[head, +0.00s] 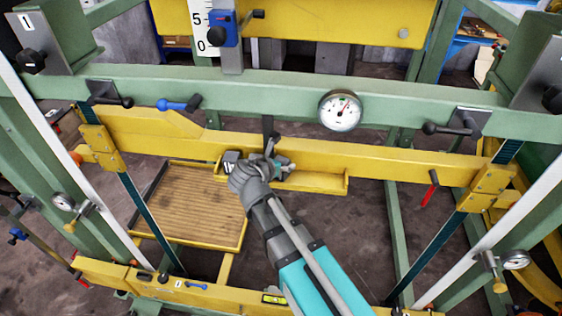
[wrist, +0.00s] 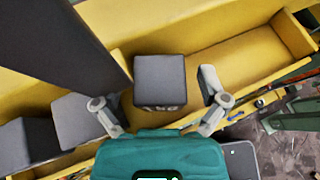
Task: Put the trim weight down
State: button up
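A dark grey block with pale lettering, which I take to be the trim weight (wrist: 160,80), sits in the yellow tray (wrist: 245,62) in the wrist view. My gripper (wrist: 155,95) has its fingers spread, one on each side of this block, with a visible gap on both sides. Whether the block rests fully on the tray floor is hard to tell. In the head view my gripper (head: 272,158) is over the middle of the yellow tray (head: 322,182) and hides this block.
Other grey blocks (wrist: 78,118) sit at the left of the tray, beside a dark upright bar (wrist: 62,45). The tray's right part is empty. A yellow beam (head: 380,160) runs behind the tray, and a green beam with a dial (head: 340,110) crosses above. A slatted wooden platform (head: 190,205) lies left.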

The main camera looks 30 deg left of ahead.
jog(key=shift+r, duration=0.15)
dwell(0.3)
jog(key=shift+s+r+p, duration=0.4)
jog(key=shift+s+p, duration=0.1)
jog(key=shift+s, duration=0.05)
jog(key=p+v, duration=0.2)
jog(key=v, duration=0.4)
jog(key=shift+p, duration=0.4)
jog(key=shift+f, duration=0.1)
